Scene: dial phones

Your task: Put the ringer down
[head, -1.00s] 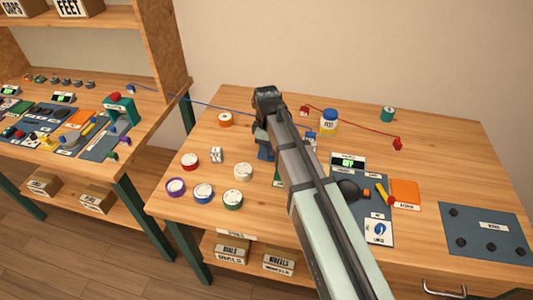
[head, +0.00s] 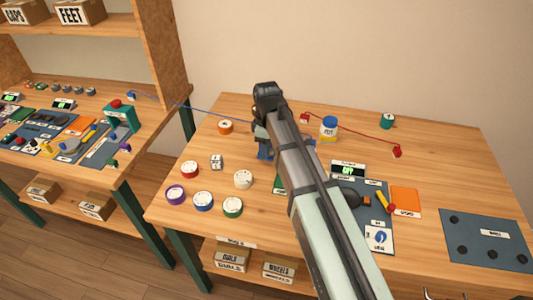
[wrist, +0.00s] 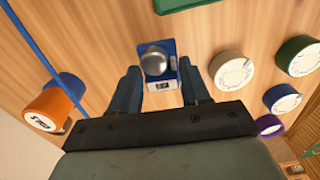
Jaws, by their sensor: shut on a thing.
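In the head view my gripper (head: 264,140) is over the far left part of the table, and my arm hides most of the ringer. I cannot tell whether the ringer touches the table.
An orange roll (head: 225,127) stands left of my gripper, with a blue wire (head: 215,107) running near it. Several coloured dials, including a white one (head: 243,180), lie nearer. A jar (head: 329,128) stands to the right. A grey-blue panel (head: 378,205) lies front right.

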